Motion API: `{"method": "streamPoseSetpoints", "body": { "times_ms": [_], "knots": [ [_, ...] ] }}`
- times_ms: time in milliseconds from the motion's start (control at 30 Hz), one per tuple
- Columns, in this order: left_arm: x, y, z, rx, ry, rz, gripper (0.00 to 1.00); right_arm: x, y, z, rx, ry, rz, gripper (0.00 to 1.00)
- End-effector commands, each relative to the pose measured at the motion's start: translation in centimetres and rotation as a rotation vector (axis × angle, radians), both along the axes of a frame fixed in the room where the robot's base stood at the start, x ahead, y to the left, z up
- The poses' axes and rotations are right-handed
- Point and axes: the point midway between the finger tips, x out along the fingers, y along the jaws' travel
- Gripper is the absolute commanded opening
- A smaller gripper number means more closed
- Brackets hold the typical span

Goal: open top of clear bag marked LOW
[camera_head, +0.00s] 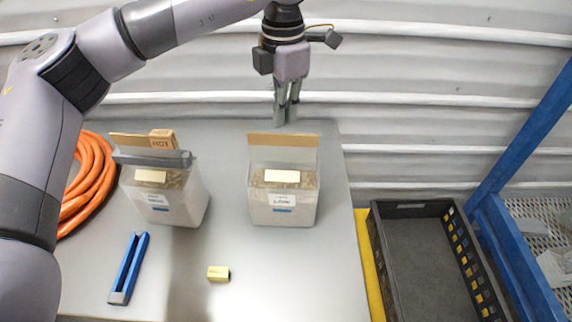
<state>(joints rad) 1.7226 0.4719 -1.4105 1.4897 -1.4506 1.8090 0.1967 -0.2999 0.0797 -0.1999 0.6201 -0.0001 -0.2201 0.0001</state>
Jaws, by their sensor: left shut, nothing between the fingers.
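The clear bag marked LOW (283,212) stands upright on the table, right of a second bag. Its label looks to read LOW, though the letters are small. A clear back panel with a brown strip (283,140) rises behind its top, and brown contents and a pale yellow piece show below it. My left gripper (286,120) is shut and empty, pointing down just behind and above the brown strip; whether it touches the strip cannot be told. My right gripper is not in view.
A second clear bag (168,208) with a grey bar across its top stands left. A blue clip (129,268) and a small yellow block (218,273) lie in front. An orange hose (88,190) is at left, a black crate (376,240) at right. The table's (290,275) front right is clear.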

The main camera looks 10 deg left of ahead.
Motion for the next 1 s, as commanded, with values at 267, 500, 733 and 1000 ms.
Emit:
{"method": "streamPoseSetpoints", "body": {
  "times_ms": [267, 500, 733, 1000],
  "knots": [
    [0.0, 0.0, -0.1, 0.0, 0.0, -0.001, 0.0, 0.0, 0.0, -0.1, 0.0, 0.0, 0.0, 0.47],
    [0.0, 0.0, -0.7, 0.0, 0.0, -0.001, 0.0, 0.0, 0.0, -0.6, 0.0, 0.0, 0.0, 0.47],
    [0.0, 0.0, -1.3, 0.0, 0.0, -0.001, 0.0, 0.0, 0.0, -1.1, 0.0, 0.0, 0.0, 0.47],
    [0.0, 0.0, -1.3, 0.0, 0.0, -0.001, 0.0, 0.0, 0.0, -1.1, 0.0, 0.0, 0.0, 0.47]
  ]
}}
